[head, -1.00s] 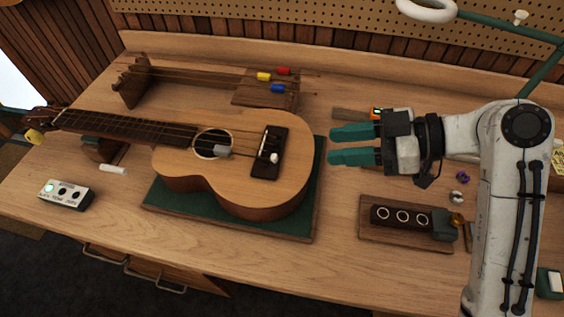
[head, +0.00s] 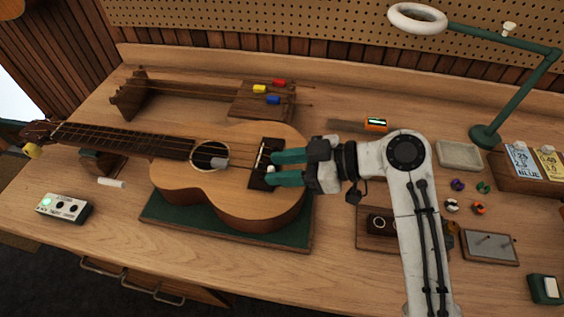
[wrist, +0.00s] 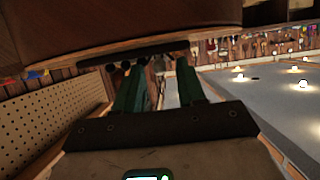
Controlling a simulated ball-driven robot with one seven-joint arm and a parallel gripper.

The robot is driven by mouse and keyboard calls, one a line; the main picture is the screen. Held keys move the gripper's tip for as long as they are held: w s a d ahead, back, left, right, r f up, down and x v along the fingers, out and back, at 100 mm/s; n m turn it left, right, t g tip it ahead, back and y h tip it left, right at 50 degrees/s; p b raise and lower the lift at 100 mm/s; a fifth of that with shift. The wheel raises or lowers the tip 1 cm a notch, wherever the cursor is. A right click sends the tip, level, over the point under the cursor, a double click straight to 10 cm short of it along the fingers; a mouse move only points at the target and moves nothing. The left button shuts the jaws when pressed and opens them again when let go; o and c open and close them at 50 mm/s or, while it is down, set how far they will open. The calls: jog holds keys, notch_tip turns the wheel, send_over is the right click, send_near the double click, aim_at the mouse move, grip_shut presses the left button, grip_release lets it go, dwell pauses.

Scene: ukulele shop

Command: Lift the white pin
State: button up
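The white pin (head: 270,168) stands small and pale at the dark bridge (head: 258,178) of the ukulele (head: 228,182). The ukulele lies face up on a green mat (head: 190,229). My gripper (head: 272,169) reaches in from the right with its two green fingers apart. Their tips are over the bridge, one on each side of the pin in the head view. I cannot tell whether either finger touches it. In the wrist view the fingers (wrist: 160,80) are also apart, with the dark bridge edge beyond the tips; the pin is not clear there.
A wooden block with dark inserts (head: 378,222) is partly behind my arm. A green lamp (head: 487,136), grey tray (head: 460,154), small coloured parts and a metal plate (head: 490,247) lie right. A white-faced box (head: 64,208) sits front left. The front middle bench is clear.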

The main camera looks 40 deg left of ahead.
jog(key=shift+s+a, duration=0.1)
jog(key=shift+a, duration=0.05)
jog(key=shift+c, duration=0.2)
grip_shut()
dwell(0.4)
